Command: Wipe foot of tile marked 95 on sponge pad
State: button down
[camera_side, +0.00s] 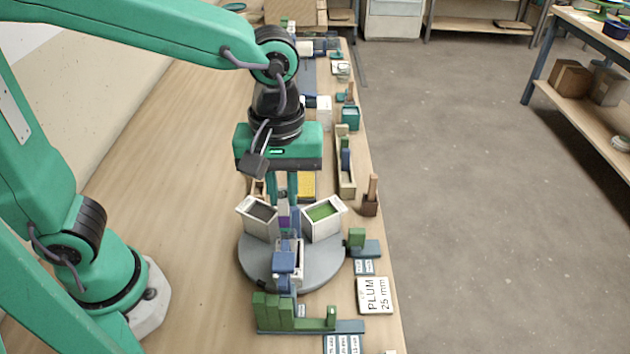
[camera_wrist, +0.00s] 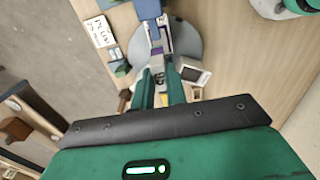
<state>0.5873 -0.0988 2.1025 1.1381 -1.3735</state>
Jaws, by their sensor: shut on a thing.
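My gripper (camera_side: 283,198) points down over the grey turntable, its green fingers close together on a small tile (camera_side: 284,211) that looks purple with a pale part. In the wrist view my gripper (camera_wrist: 161,72) shows the fingers nearly together, with purple (camera_wrist: 157,51) just beyond the tips. I cannot read any 95 on the tile, and its foot is hidden. The yellow sponge pad (camera_side: 307,185) lies behind my gripper, just beyond the turntable; a sliver of yellow (camera_wrist: 164,100) shows between the fingers in the wrist view.
On the turntable (camera_side: 327,265) stand a grey-filled bucket (camera_side: 258,226), a green-filled bucket (camera_side: 323,222) and a nearer one with a blue block (camera_side: 284,263). A green rack (camera_side: 285,320), a PLUM 25 mm card (camera_side: 375,295) and a wooden tray (camera_side: 346,180) lie around. The table's left is clear.

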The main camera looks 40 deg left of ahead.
jog(key=shift+w, duration=0.15)
jog(key=w+a+f+n, duration=0.2)
jog(key=w+a, duration=0.1)
jog(key=w, duration=0.3)
jog(key=w+a+f+n, duration=0.2)
jog(key=w+a+n, duration=0.15)
jog(key=w, duration=0.25)
jog(key=n, duration=0.4)
send_over(303, 184)
jog(key=w+a, duration=0.1)
jog(key=w, duration=0.1)
notch_tip(303, 184, down, 5)
jog(key=shift+s+a+m, duration=0.2)
jog(key=shift+s+m, duration=0.05)
jog(key=shift+f, duration=0.15)
jog(key=shift+f, duration=2.3)
jog(key=shift+f, duration=0.7)
jog(key=shift+s+d, duration=0.1)
jog(key=shift+d, duration=0.05)
jog(key=shift+s+d, duration=0.5)
jog(key=shift+s, duration=0.1)
